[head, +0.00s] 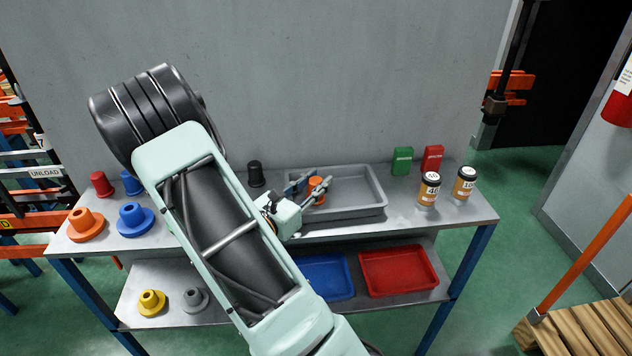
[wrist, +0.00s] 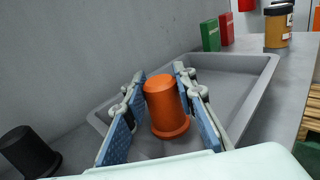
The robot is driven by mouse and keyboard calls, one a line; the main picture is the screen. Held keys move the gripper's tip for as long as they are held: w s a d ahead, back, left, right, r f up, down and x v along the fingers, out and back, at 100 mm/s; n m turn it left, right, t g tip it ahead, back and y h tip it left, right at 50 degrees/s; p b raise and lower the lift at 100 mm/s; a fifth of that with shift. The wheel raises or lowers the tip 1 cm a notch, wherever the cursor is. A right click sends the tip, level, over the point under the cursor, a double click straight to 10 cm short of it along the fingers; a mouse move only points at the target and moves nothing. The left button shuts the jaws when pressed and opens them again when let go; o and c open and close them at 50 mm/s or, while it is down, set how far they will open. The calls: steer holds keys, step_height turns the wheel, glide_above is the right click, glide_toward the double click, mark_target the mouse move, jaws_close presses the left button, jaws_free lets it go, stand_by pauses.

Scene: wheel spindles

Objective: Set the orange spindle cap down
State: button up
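The orange spindle cap (wrist: 166,106) is upright with its wider rim downward, at the left part of the grey tray in the wrist view. It also shows in the head view (head: 316,184). My gripper (head: 309,188) has one blue-padded finger on each side of the cap, close against it; it appears shut on the cap. The grey tray (head: 375,208) lies on the bench top. I cannot tell whether the cap's rim touches the tray floor.
A black cap (head: 255,174) stands left of the tray. Red (head: 102,184) and blue (head: 132,182) caps and orange (head: 86,225) and blue (head: 135,219) flanged spindles stand further left. Green (head: 402,161) and red (head: 432,158) boxes and two jars (head: 429,188) stand right.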

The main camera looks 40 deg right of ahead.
steer(key=o, duration=0.5)
steer(key=shift+c, duration=0.2)
steer(key=shift+r, duration=0.2)
steer(key=v, duration=1.2)
